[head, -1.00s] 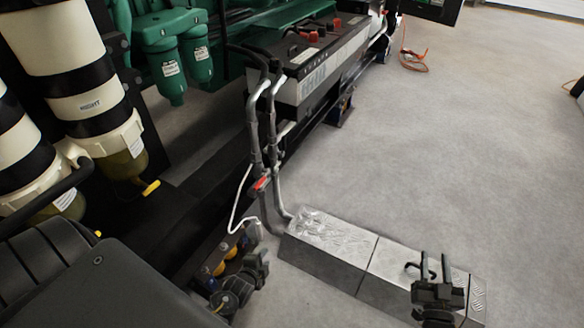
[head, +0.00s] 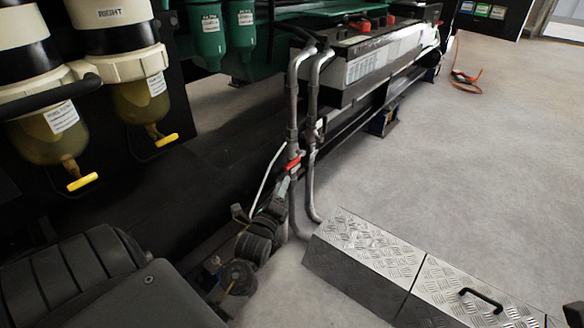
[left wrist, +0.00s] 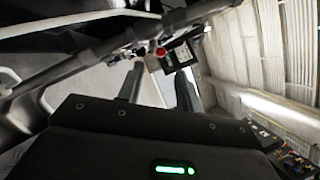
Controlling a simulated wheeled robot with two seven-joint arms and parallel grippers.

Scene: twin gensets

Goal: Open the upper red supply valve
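A small red valve handle (head: 292,163) sits on the left of two upright grey pipes in the head view. My left gripper (head: 281,188) points up at it from just below. Its fingertips appear close to the handle; I cannot tell if they touch. In the left wrist view the two fingers (left wrist: 158,88) are apart with nothing visible between them. A small red round spot (left wrist: 160,51) shows beyond the fingers there; I cannot tell if it is the handle. The lower part of the pipe is partly behind my arm.
A diamond-plate step (head: 365,250) with a black handle (head: 482,298) lies right of the pipes. A battery box (head: 375,60) stands behind them. Filter bowls with yellow drain taps (head: 167,140) hang at left.

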